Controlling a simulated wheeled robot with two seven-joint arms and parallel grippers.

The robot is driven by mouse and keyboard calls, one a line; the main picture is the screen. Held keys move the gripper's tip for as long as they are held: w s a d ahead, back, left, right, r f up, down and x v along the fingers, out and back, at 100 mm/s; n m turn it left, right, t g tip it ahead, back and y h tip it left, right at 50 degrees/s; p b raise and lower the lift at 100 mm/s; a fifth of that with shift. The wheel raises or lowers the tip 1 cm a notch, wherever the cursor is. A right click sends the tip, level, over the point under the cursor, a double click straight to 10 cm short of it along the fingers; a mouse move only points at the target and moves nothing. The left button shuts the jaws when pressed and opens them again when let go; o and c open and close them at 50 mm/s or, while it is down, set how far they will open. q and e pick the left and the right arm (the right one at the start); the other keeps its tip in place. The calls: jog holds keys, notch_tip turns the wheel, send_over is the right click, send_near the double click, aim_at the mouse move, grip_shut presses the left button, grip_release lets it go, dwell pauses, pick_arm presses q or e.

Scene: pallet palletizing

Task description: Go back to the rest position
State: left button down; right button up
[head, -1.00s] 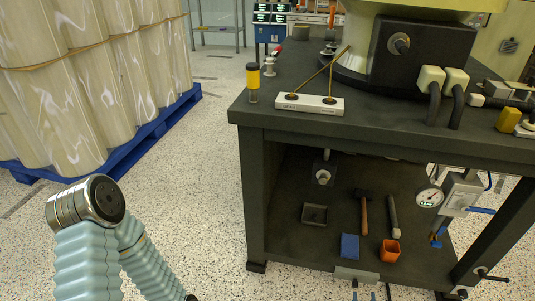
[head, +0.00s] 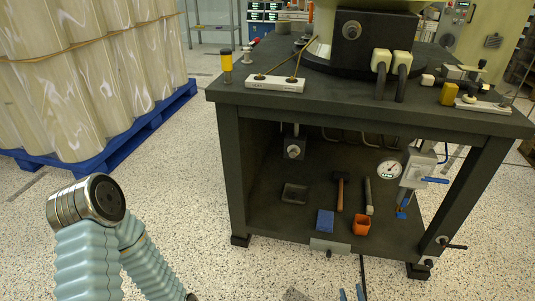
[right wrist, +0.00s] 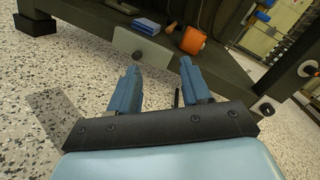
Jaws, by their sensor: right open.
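My right gripper (right wrist: 158,72) shows in the right wrist view with its two blue fingers apart and nothing between them. Its fingertips point toward the lower shelf of the dark workbench. In the head view only the fingertips of the right gripper (head: 351,292) show at the bottom edge, over the speckled floor in front of the bench. My left arm comes in at the lower left of the head view, bent, with its joint on top. My left gripper is out of the picture.
The dark workbench (head: 228,150) stands ahead, holding a large machine. Its lower shelf holds a blue box (head: 325,221), an orange bin (head: 362,225) and a hammer (head: 340,190). At left, wrapped rolls (head: 75,110) stand on a blue pallet (head: 150,123). Floor between pallet and bench is clear.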

jog(key=s+a+f+n+g+y, duration=0.15)
jog(key=a+n+g+y, duration=0.35)
jog(key=a+n+g, duration=0.8)
jog(key=s+a+r+n+g+h, duration=0.15)
jog(key=s+r+n+g, duration=0.35)
jog(key=s+n, duration=0.75)
notch_tip(320, 180, down, 10)
jog(key=w+n+b, duration=0.1)
jog(key=n+b, duration=0.1)
jog(key=b, duration=0.9)
notch_tip(320, 180, up, 18)
jog(key=a+p, duration=0.1)
jog(key=p, duration=1.7)
jog(key=shift+f+y, duration=0.2)
jog(key=shift+y, duration=0.15)
jog(key=shift+s+a, duration=0.1)
